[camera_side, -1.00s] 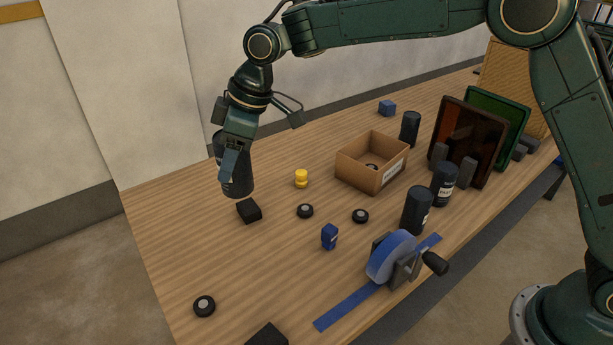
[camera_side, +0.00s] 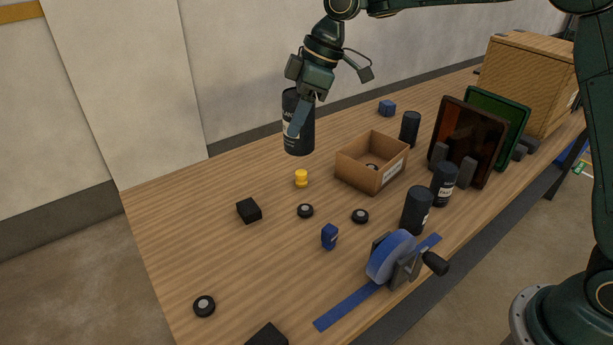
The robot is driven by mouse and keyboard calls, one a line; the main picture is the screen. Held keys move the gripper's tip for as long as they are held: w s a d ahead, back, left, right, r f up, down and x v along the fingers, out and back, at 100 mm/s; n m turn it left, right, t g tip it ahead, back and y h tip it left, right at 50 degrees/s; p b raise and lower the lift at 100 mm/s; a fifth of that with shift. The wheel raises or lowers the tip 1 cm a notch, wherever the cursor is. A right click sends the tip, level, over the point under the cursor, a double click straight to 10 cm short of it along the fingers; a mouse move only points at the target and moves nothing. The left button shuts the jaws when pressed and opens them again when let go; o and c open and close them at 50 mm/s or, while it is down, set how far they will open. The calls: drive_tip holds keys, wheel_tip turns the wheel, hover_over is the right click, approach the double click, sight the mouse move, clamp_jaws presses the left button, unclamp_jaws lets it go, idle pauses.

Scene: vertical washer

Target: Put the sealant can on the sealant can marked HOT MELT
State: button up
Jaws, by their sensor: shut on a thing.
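My gripper (camera_side: 300,113) is shut on a dark sealant can (camera_side: 299,139) and holds it upright in the air, above the back part of the table. Part of the can's pale label shows beside the finger. Three similar dark cans stand on the table: one (camera_side: 416,212) behind the blue tape wheel, one (camera_side: 443,186) just beyond it to the right, and one (camera_side: 410,128) behind the cardboard box. The two nearer ones carry pale labels, too small to read, so I cannot tell which is marked HOT MELT.
An open cardboard box (camera_side: 361,174) stands mid-table. Framed dark panels (camera_side: 470,139) stand upright at the right, before a wooden crate (camera_side: 545,75). A blue tape dispenser (camera_side: 392,258), yellow piece (camera_side: 301,178), black block (camera_side: 249,210) and small wheels (camera_side: 360,216) lie around.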

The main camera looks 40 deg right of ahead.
drive_tip(key=s+d+r, duration=0.2)
drive_tip(key=s+d, duration=0.1)
drive_tip(key=d, duration=0.4)
drive_tip(key=s+d+r, duration=0.2)
drive_tip(key=s+d, duration=0.1)
drive_tip(key=d, duration=0.3)
wheel_tip(320, 180, up, 4)
hover_over(419, 193)
drive_tip(key=shift+f+n, duration=0.2)
drive_tip(key=shift+n, duration=0.2)
wheel_tip(419, 193, down, 16)
drive_tip(key=shift+f, duration=2.05)
drive_tip(key=shift+f, duration=0.15)
